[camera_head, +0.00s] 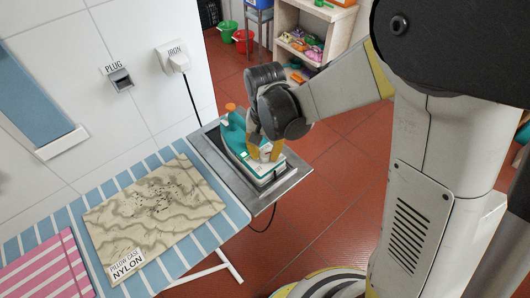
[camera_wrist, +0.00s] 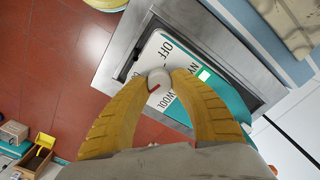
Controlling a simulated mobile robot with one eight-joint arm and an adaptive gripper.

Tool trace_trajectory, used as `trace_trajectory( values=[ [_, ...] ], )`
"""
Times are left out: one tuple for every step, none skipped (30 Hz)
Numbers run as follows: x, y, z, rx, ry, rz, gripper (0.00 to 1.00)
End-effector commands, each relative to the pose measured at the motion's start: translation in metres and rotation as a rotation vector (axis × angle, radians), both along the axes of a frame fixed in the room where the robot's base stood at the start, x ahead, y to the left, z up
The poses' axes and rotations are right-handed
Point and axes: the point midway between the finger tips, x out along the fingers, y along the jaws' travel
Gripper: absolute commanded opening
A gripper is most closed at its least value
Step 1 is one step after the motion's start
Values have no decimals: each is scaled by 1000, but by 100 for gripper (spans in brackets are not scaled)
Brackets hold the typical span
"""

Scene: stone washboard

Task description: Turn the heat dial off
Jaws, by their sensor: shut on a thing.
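A teal and white iron (camera_head: 235,132) with an orange knob on top rests on a metal stand (camera_head: 293,178) at the end of the ironing board. The iron's white dial plate (camera_wrist: 146,62) bears the words OFF, NY (partly hidden) and WOOL. The round grey-white heat dial (camera_wrist: 159,75) sits between the tips of my gripper (camera_wrist: 160,82). A short red mark shows at the dial's lower-left side; OFF is printed above the dial. My gripper's two yellow fingers are closed on the dial, also seen over the iron in the head view (camera_head: 264,151).
A pillowcase labelled nylon (camera_head: 152,215) lies on the striped board (camera_head: 226,202), with a pink striped cloth (camera_head: 45,270) left of it. The iron's plug (camera_head: 175,60) is in the wall, its black cord hanging down. A shelf (camera_head: 290,20) and buckets (camera_head: 227,31) stand behind.

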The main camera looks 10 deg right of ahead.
Motion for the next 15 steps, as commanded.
trace_trajectory(
  values=[
    [0, 0, 0, 0, 0, 0, 0],
    [0, 0, 0, 0, 0, 1, 0],
    [0, 0, 0, 0, 0, 2, 0],
    [0, 0, 0, 0, 0, 5, 0],
    [0, 0, 0, 0, 0, 8, 0],
    [0, 0, 0, 0, 0, 14, 0],
    [0, 0, 0, 0, 0, 21, 0],
    [0, 0, 0, 0, 0, 29, 0],
    [0, 0, -1, 0, 0, 42, 0],
    [0, 0, -1, 0, 0, 53, 0],
    [0, 0, -1, 0, 0, 67, 0],
    [0, 0, -1, 0, 0, 88, 0],
    [0, 0, -1, 0, 0, 105, 0],
    [0, 0, -1, 0, 0, 125, 0],
    [0, 0, -1, 0, 0, 152, 0]
  ],
)
